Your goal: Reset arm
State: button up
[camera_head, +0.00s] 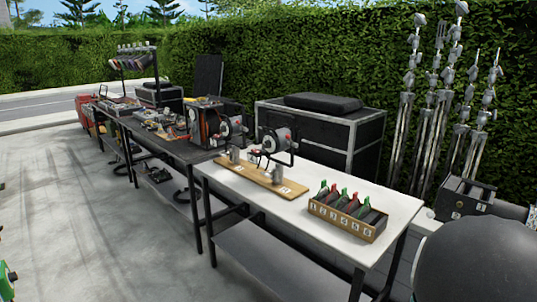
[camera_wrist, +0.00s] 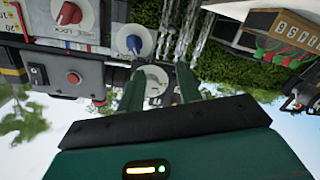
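My gripper (camera_wrist: 160,84) shows in the wrist view as a green body with a black front edge and two green fingers standing apart. It is open, and I see nothing clamped in it. Behind the fingers is a panel with a red knob (camera_wrist: 69,13), a blue knob (camera_wrist: 134,44) and a pale round dial (camera_wrist: 153,77) that shows between the fingers. I cannot tell how far the panel is from the fingertips. The wrist picture appears upside down. In the head view I cannot make out my gripper.
Black cases (camera_head: 320,135) and metal stands (camera_head: 435,120) line the hedge.

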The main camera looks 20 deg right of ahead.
jog(key=w+a+r+n+y, duration=0.1)
jog(key=w+a+y, duration=0.25)
jog(key=a, duration=0.45)
jog(key=w+a+r+n+t+y, duration=0.1)
jog(key=w+a+r+y, duration=0.15)
jog(key=w+a, duration=0.4)
jog(key=w+a+r+n+y, duration=0.1)
jog(key=w+a+y, duration=0.25)
jog(key=a, duration=0.55)
jog(key=s+a+r+n+g+y, duration=0.1)
jog(key=s+a+r+g+y, duration=0.1)
jog(key=s+a, duration=0.4)
jog(key=s+a+r+n+g+y, duration=0.2)
jog(key=s+a, duration=0.4)
jog(key=a, duration=0.8)
jog(key=shift+r+n+y, duration=0.2)
jog(key=shift+n+y, duration=0.1)
jog(key=shift+y, duration=0.15)
